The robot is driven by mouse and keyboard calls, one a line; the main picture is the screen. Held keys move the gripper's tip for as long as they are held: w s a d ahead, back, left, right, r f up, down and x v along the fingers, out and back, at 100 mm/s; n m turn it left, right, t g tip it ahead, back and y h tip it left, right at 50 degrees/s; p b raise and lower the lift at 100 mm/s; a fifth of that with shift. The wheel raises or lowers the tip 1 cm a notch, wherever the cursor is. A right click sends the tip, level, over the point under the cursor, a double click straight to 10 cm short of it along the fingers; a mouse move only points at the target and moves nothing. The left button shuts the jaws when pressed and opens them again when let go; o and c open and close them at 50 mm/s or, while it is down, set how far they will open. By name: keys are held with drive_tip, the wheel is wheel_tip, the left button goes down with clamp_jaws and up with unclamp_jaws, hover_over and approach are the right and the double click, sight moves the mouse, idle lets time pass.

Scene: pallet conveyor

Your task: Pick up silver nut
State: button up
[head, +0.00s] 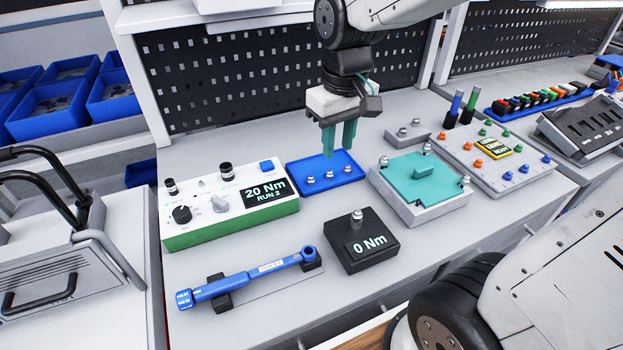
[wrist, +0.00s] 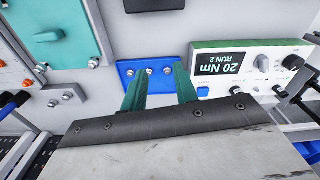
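Several silver nuts stand in a row on a blue tray (head: 349,164); the middle silver nut (head: 329,174) is below my gripper. My gripper (head: 338,150) has two teal fingers and hangs above the tray, apart from it. In the wrist view my gripper (wrist: 157,82) shows its fingers spread, with nothing between them. The blue tray (wrist: 133,66) lies just beyond the fingertips there, with a silver nut (wrist: 149,71) seen between them and others near each finger.
A white-green controller (head: 230,205) reading 20 Nm stands left of the tray. A teal-topped fixture (head: 420,178) with silver nuts stands right. A black 0 Nm block (head: 362,243) and a blue torque wrench (head: 245,279) lie in front. A perforated panel is behind.

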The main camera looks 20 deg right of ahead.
drive_tip(key=n, duration=0.1)
hover_over(311, 180)
drive_tip(key=shift+g, duration=0.3)
wheel_tip(311, 180, down, 6)
drive_tip(key=shift+f, duration=0.25)
drive_tip(key=shift+w+f, duration=0.2)
drive_tip(key=shift+f, duration=0.15)
wheel_tip(311, 180, down, 7)
drive_tip(key=shift+w+d+f, duration=0.1)
drive_tip(key=shift+w+f, duration=0.05)
drive_tip(key=shift+f, duration=0.05)
clamp_jaws()
